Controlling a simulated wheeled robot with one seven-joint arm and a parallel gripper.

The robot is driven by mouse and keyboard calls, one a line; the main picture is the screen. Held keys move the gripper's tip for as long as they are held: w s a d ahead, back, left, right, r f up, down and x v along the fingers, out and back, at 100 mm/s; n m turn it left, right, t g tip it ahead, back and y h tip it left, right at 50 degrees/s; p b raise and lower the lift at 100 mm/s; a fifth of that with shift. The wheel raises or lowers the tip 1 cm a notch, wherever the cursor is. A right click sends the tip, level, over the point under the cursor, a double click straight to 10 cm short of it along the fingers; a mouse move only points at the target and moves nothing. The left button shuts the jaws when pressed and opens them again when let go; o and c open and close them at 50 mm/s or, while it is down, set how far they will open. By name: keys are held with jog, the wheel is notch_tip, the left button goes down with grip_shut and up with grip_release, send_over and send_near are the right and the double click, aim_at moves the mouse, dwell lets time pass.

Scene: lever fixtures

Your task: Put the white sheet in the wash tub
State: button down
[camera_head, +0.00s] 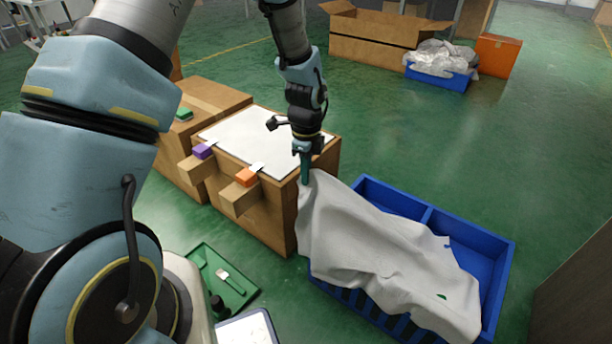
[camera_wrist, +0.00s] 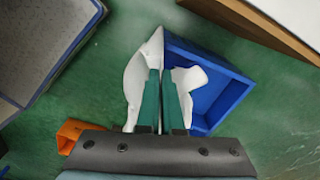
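The white sheet (camera_head: 375,245) hangs from my gripper (camera_head: 305,178) and drapes across the blue tub (camera_head: 480,232), covering much of its left and front. One end spills over the tub's near right edge, and folds hang outside the near left side. My gripper points down above the tub's left corner, its fingers close together on the sheet's upper corner. In the wrist view the green fingers (camera_wrist: 162,85) are nearly together, with the sheet (camera_wrist: 140,80) on both sides of them. The tub (camera_wrist: 235,85) shows to their right. Its floor is partly hidden.
A wooden cabinet (camera_head: 265,215) with a white top and coloured-tab blocks stands left of the tub. A green tray (camera_head: 225,280) lies on the floor. A dark panel (camera_head: 580,290) is at right. Farther back are a cardboard box (camera_head: 375,40) and a smaller blue crate (camera_head: 438,78). Green floor between is clear.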

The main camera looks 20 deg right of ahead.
jog(key=s+a+r+p, duration=0.2)
jog(key=s+r+p, duration=0.1)
jog(key=r+p, duration=0.9)
jog(key=s+a+r+p, duration=0.2)
jog(key=a+r+p, duration=0.1)
jog(key=r+p, duration=0.8)
jog(key=s+a+r+p, duration=0.3)
jog(key=r+p, duration=0.9)
jog(key=r, duration=0.7)
jog(key=shift+s+a+r+p, duration=0.2)
jog(key=shift+s+r+p, duration=0.1)
jog(key=shift+r+p, duration=0.1)
